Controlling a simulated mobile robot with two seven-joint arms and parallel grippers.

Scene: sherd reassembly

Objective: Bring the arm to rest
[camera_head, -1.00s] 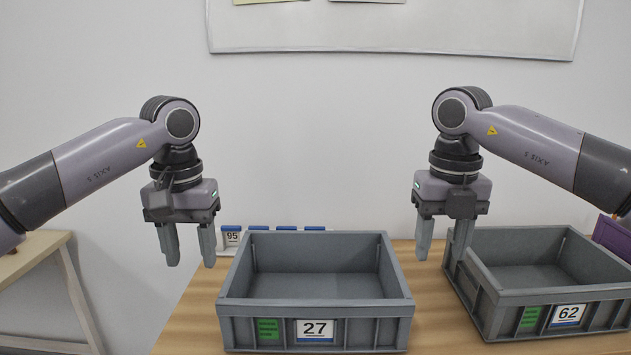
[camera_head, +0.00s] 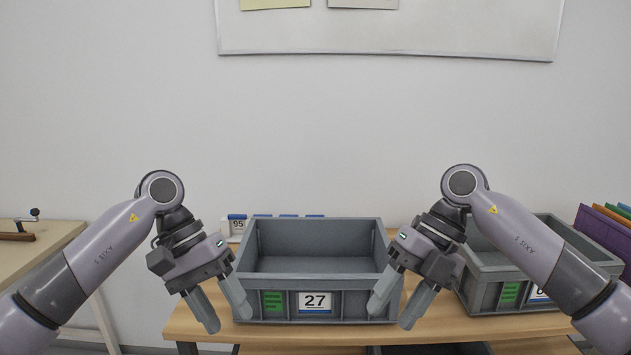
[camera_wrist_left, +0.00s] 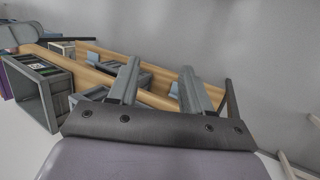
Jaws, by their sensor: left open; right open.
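My left gripper (camera_head: 222,307) is open and empty, tilted down in front of the left edge of the grey crate marked 27. Its two spread fingers also show in the left wrist view (camera_wrist_left: 158,82), with nothing between them. My right gripper (camera_head: 399,303) is open and empty, tilted down in front of the right edge of the same crate. Both arms are bent, with elbows raised and the hands angled inward. Whether either fingertip touches the crate cannot be told.
The grey crate marked 27 (camera_head: 346,303) stands on a wooden table (camera_head: 440,328) and looks empty inside. A second grey crate (camera_head: 476,293) stands to the right, partly behind my right arm. Purple holders (camera_head: 597,235) are at far right. A wooden bench (camera_head: 50,240) is at left.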

